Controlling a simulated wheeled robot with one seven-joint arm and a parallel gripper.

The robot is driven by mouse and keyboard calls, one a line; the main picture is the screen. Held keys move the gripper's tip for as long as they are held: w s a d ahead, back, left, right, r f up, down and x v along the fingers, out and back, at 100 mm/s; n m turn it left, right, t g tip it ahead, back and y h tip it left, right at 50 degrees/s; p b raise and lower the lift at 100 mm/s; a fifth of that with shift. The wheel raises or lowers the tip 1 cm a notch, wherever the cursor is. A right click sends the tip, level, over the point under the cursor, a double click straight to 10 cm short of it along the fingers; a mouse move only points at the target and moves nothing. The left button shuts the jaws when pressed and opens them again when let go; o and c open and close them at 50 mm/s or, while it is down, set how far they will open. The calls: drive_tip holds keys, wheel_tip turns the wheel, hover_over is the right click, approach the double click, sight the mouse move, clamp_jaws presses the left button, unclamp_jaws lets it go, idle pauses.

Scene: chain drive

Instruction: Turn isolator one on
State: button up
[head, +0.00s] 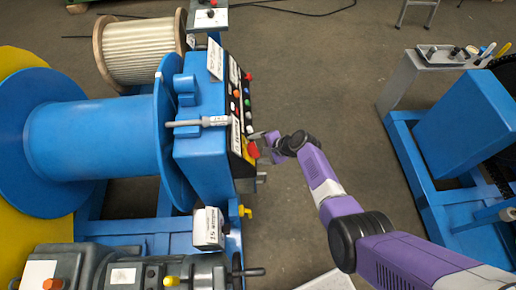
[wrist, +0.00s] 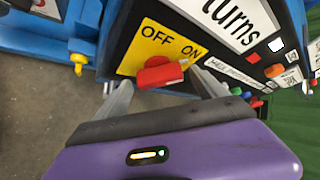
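A red rotary handle (wrist: 160,72) sits on a yellow plate (wrist: 130,62) marked OFF and ON in the wrist view. Its narrow lighter tip points right, to below the ON mark; I cannot tell for sure which position it is set to. In the head view the red handle (head: 253,149) is on the right face of the blue control box (head: 205,160). My gripper (wrist: 162,80) is open, with one finger on each side of the handle. Whether a finger touches it is unclear. The head view shows my gripper (head: 270,146) close to the panel.
Several coloured buttons and lamps (wrist: 262,70) line the black panel beside the plate. A yellow lever (head: 245,211) stands out below the box. A grey rod (head: 200,122) crosses the box. The floor (head: 300,80) between the machines is clear.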

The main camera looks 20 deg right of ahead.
drive_tip(key=p+v, duration=0.1)
drive_tip(key=v, duration=0.7)
idle(0.4)
drive_tip(key=shift+a, duration=0.1)
idle(0.4)
